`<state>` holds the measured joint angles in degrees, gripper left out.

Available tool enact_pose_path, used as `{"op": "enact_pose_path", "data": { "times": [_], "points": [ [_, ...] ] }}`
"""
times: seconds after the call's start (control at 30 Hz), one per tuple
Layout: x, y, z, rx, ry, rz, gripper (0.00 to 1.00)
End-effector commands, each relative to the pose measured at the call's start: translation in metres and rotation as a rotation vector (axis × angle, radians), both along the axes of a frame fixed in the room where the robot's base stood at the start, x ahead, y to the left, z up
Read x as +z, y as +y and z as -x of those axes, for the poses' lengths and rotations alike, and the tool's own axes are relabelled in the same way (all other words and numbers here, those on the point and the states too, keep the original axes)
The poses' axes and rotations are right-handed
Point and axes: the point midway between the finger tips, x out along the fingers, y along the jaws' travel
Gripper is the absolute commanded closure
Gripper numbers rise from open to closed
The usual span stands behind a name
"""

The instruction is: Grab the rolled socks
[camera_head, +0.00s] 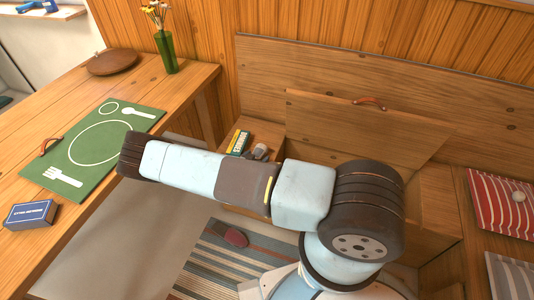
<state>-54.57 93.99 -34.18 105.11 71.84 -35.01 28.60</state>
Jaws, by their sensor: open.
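A small grey rounded bundle (260,152) sits at the open bench compartment, just above my arm in the picture. It may be the rolled socks, but it is too small and too covered to be sure. My arm crosses the middle of the view from the lower right to the left and hides part of the compartment. My gripper does not show; the arm's visible left end is a dark ribbed joint over the table edge.
A yellow-green box (238,142) stands beside the grey bundle. The raised bench lid (350,125) has a leather pull (369,103). The table (25,130) holds a green placemat (125,116), blue box (30,214) and vase (165,52). A red slipper (230,234) lies on the rug (215,262).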

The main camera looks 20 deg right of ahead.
Motion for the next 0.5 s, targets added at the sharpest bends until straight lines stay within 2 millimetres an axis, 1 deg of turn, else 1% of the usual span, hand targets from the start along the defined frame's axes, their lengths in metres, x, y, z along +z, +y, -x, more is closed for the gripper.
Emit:
{"op": "enact_pose_path", "data": {
  "times": [0.03,0.13,0.37,0.5],
  "points": [
    [-0.0030,-0.0041,-0.0049,0.000,-0.001,0.000,0.08],
    [-0.0057,-0.0093,-0.0103,-0.001,-0.001,0.000,0.08],
    [-0.0061,-0.0094,-0.0112,0.000,-0.001,-0.001,0.09],
    [-0.0061,-0.0091,-0.0111,0.000,-0.001,-0.001,0.23]
  ]
}}
